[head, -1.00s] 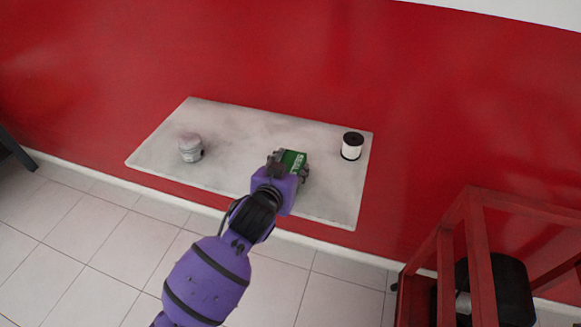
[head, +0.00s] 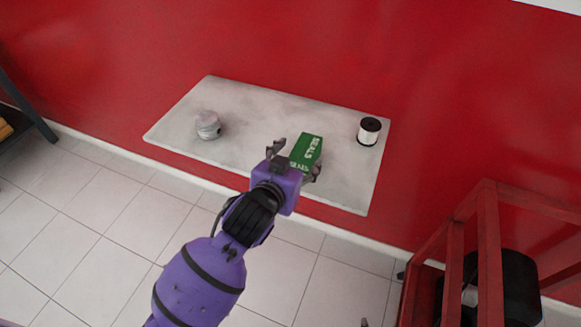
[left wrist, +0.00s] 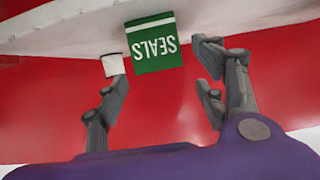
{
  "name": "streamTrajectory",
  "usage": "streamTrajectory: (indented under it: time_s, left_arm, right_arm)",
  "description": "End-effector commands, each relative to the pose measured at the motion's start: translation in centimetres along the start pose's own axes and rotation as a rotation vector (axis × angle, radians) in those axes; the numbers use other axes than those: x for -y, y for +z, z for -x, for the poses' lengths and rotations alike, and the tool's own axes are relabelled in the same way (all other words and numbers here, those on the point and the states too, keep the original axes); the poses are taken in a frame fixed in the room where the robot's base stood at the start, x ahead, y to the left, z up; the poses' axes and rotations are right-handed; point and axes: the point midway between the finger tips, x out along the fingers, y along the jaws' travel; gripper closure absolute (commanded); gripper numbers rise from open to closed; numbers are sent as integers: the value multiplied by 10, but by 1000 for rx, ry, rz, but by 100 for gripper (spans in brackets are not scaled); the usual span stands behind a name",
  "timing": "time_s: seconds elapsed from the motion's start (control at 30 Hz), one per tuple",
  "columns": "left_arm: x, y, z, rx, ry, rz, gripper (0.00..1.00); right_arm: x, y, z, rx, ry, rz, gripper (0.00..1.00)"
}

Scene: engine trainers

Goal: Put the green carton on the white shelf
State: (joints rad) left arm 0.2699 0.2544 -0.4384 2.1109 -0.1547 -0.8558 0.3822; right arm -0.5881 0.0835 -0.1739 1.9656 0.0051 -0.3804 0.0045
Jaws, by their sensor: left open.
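The green carton (head: 306,152), lettered SEALS, stands upright on the white shelf (head: 255,115), near its front edge and right of the middle. In the left wrist view the carton (left wrist: 155,45) appears upside down against the shelf (left wrist: 75,32). My left gripper (head: 295,160) is open at the near side of the carton. In the wrist view its fingers (left wrist: 160,75) are spread apart, with the carton beyond and between them and a gap on each side. Only a small grey tip shows at the head view's bottom edge, perhaps my right gripper (head: 364,322).
A grey piston-like part (head: 208,125) stands on the shelf's left. A white cylinder with a black top (head: 369,131) stands at its right end. A red frame (head: 485,240) holding a black object is at lower right. A dark stand (head: 30,110) is at far left.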

Motion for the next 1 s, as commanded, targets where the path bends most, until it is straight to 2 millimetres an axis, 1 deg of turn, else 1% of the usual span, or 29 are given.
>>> streamTrajectory:
  time_s: [0.03,0.1,0.2,0.3,0.4,0.6,0.67,0.73,0.77,0.83,0.87,0.9,0.93,0.97,1.0]
  left_arm:
    - [0,0,11,-1,1,1,36]
    - [0,0,24,0,0,0,36]
    - [0,0,38,0,1,1,36]
    - [0,0,48,0,1,1,36]
    - [0,0,51,1,0,0,36]
    - [0,0,52,1,0,-1,36]
    - [1,6,52,8,-1,2,36]
    - [5,24,53,31,-8,12,36]
    - [8,38,54,48,-13,20,36]
    - [18,80,60,98,-30,42,36]
    - [23,103,64,124,-40,53,36]
    - [30,136,73,161,-55,69,36]
    - [36,162,82,189,-69,82,36]
    - [41,187,92,217,-83,92,36]
    - [47,220,107,251,-103,107,36]
  right_arm:
    - [1,0,0,1,-1,-3,60]
    - [3,0,0,1,-2,-7,60]
    - [3,1,0,2,-2,-8,60]
    - [3,1,0,3,-2,-8,60]
    - [3,1,0,3,-2,-7,60]
    - [0,2,1,4,0,0,60]
    - [-1,3,1,5,0,3,60]
    - [-2,3,1,5,1,6,60]
    - [-3,3,1,5,2,7,60]
    - [-4,3,1,6,2,9,60]
    - [-4,3,1,6,3,9,60]
    - [-4,3,1,6,3,9,60]
    - [-4,3,1,6,3,9,60]
    - [-4,3,1,5,3,9,60]
    - [-4,3,1,5,3,9,60]
